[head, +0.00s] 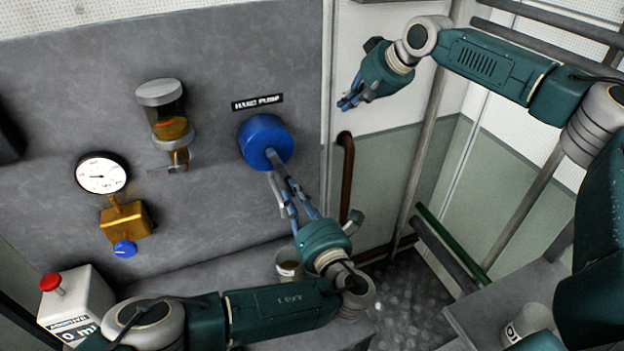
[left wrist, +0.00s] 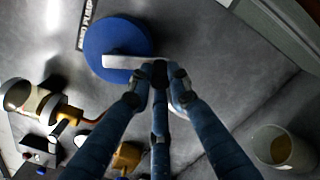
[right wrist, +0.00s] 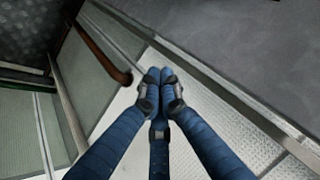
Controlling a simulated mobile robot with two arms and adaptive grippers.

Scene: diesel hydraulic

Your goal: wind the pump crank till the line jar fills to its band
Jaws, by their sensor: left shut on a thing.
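The pump crank (head: 265,139) is a blue round hub on the grey wall, under a label reading "HAND PUMP". Its light grey arm (left wrist: 122,62) shows in the left wrist view. My left gripper (head: 282,184) is shut on the crank's handle end, which its fingers mostly hide. The line jar (head: 169,108), a glass cylinder with a grey cap, is left of the crank and holds some amber liquid low down.
A dial gauge (head: 102,174) and a brass valve with a blue knob (head: 125,249) are left of the jar. A red-button box (head: 74,302) is at lower left. A cup (head: 288,270) stands below the crank. A brown pipe (head: 346,175) is to the right.

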